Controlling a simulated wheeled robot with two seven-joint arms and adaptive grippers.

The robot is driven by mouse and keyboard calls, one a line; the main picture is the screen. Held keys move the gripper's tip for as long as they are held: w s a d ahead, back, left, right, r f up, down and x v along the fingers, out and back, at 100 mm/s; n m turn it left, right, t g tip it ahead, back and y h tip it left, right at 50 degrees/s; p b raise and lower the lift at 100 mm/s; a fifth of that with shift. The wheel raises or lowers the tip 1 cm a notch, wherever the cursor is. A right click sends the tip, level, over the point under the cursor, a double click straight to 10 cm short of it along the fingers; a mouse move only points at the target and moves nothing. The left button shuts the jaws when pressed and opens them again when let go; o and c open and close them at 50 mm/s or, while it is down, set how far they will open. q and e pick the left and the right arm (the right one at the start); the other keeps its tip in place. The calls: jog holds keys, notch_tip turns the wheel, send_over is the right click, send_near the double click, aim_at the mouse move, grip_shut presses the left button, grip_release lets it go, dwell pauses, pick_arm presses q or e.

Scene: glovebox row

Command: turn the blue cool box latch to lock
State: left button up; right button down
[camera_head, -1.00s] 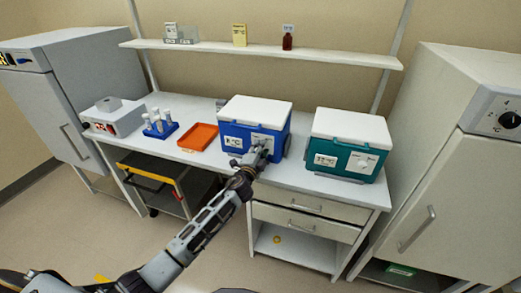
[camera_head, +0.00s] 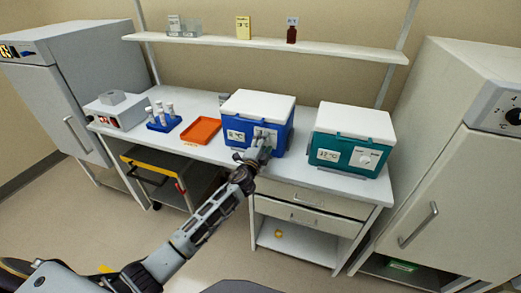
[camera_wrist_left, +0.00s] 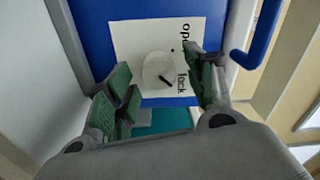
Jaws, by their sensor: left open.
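The blue cool box (camera_head: 285,133) with a white lid stands on the bench. Its latch is a round pale knob (camera_wrist_left: 158,70) on a white plate (camera_wrist_left: 135,40) lettered "open" and "lock". A short dark mark on the knob lies on the side near "lock"; I cannot tell whether it lines up with the word. My left gripper (camera_head: 262,142) is at the box front, and in the wrist view its open green-padded fingers (camera_wrist_left: 162,72) stand on either side of the knob. I cannot tell whether they touch it. My right gripper is not in view.
A teal cool box (camera_head: 328,140) stands to the right. An orange tray (camera_head: 201,131), a blue tube rack (camera_head: 163,125) and a grey instrument (camera_head: 118,112) are to the left. A shelf (camera_head: 270,44) runs above. A blue hook-shaped part (camera_wrist_left: 262,38) shows close to the right finger.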

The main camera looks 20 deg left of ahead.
pick_arm(q)
jog(key=shift+s, duration=0.1)
jog(key=s, duration=1.1)
jog(key=shift+s+a, duration=0.2)
jog(key=shift+s, duration=0.2)
dwell(0.8)
